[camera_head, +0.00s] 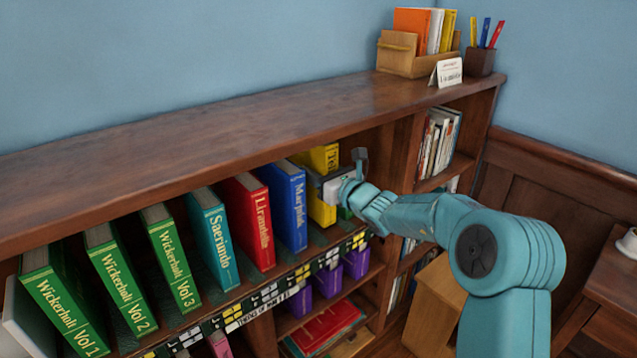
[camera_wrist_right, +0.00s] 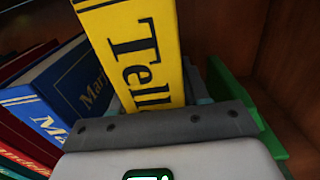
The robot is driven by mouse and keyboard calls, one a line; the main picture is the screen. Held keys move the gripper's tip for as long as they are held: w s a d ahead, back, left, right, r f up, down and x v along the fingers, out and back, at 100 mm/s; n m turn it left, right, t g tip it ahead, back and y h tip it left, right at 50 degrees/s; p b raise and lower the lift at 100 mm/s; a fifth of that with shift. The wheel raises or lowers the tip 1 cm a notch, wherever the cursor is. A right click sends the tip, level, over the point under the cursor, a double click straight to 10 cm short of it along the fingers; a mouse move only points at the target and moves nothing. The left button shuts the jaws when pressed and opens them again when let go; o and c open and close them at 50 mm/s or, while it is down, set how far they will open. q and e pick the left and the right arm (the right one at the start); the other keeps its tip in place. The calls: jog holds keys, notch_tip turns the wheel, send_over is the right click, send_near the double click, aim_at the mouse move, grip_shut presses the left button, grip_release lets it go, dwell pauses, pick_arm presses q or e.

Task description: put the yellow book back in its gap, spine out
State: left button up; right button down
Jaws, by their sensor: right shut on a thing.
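The yellow book (camera_head: 322,212) stands upright on the upper shelf, right of the blue Marpiak book (camera_head: 288,205). Its spine, lettered "Tell…", faces out toward the wrist camera in the right wrist view (camera_wrist_right: 137,45). My right gripper (camera_head: 328,188) is shut on it around the middle of its height and hides part of the spine. In the right wrist view the blue book (camera_wrist_right: 68,95) leans close on the left, and a green thing (camera_wrist_right: 248,105) is on the right. How deep the yellow book sits is hard to tell. My left gripper is not in view.
Red Lirandella (camera_head: 249,222), teal Saerinda (camera_head: 214,240) and green Wickerhalt volumes (camera_head: 122,290) stand in the row to the left. A wooden upright (camera_head: 402,165) bounds the bay on the right. The shelf top (camera_head: 200,130) overhangs. Purple books (camera_head: 327,280) stand below.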

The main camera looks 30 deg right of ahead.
notch_tip(320, 180, down, 3)
jog(key=shift+d+f, duration=0.1)
jog(key=shift+f, duration=0.1)
jog(key=shift+r, duration=0.1)
jog(key=c, duration=0.9)
grip_release()
jog(key=shift+f+b, duration=0.3)
jog(key=o, duration=0.3)
jog(key=shift+o, duration=0.2)
jog(key=shift+s+r, duration=0.1)
jog(key=s, duration=1.2)
jog(key=shift+d+b, duration=0.3)
jog(key=shift+d, duration=0.05)
